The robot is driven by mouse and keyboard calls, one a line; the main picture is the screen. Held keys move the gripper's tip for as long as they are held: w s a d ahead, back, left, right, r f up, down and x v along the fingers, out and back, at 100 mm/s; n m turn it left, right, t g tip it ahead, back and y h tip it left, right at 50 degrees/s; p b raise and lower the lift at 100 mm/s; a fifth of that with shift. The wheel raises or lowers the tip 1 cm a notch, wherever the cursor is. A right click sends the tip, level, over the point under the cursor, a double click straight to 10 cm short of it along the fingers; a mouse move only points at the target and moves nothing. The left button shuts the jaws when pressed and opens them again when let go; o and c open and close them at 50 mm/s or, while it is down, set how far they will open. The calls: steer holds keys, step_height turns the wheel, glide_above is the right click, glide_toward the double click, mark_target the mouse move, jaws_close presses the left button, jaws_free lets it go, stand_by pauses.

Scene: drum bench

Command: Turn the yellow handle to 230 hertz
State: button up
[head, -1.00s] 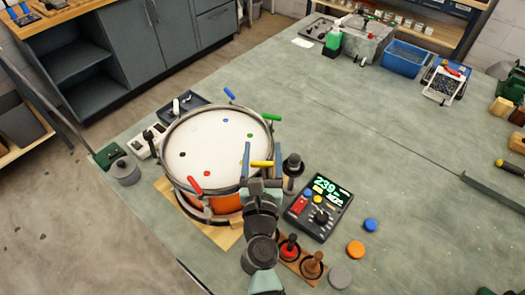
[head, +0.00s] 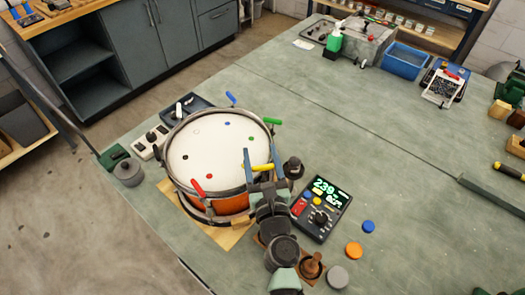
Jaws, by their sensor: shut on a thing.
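The drum (head: 220,155) with a white head and orange shell sits on a wooden board near the bench's left corner. The yellow handle (head: 258,168) is at the drum's right front rim, and my gripper (head: 260,169) is shut on it from above the rim. My arm hides part of the front rim. Red (head: 199,187), green (head: 272,121) and blue (head: 231,98) handles stand around the rim. The tuner (head: 319,208) lies right of the drum; its green display reads about 239, with smaller text too small to read.
Blue (head: 368,226), orange (head: 354,250) and grey (head: 338,276) discs lie right of my arm. A dark knobbed post (head: 293,168) stands close to my gripper. A wooden peg stand (head: 311,268) is beside my forearm. The bench's middle is clear.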

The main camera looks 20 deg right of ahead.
steer(key=n+y, duration=0.1)
steer(key=y, duration=0.1)
steer(key=n+y+p, duration=0.1)
steer(key=y, duration=0.1)
steer(key=shift+a+r, duration=0.1)
steer(key=shift+a, duration=0.1)
steer(key=shift+s+a+n+g+y, duration=0.15)
steer(key=shift+a+n+y, duration=0.1)
steer(key=shift+n+y, duration=0.6)
steer(key=shift+w+a+n+g+y, duration=0.1)
steer(key=shift+a+n+g+y, duration=0.1)
steer(key=shift+n+y, duration=0.65)
steer(key=shift+y, duration=0.3)
steer(key=o, duration=1.4)
steer(key=b+v, duration=0.2)
steer(key=v, duration=1.1)
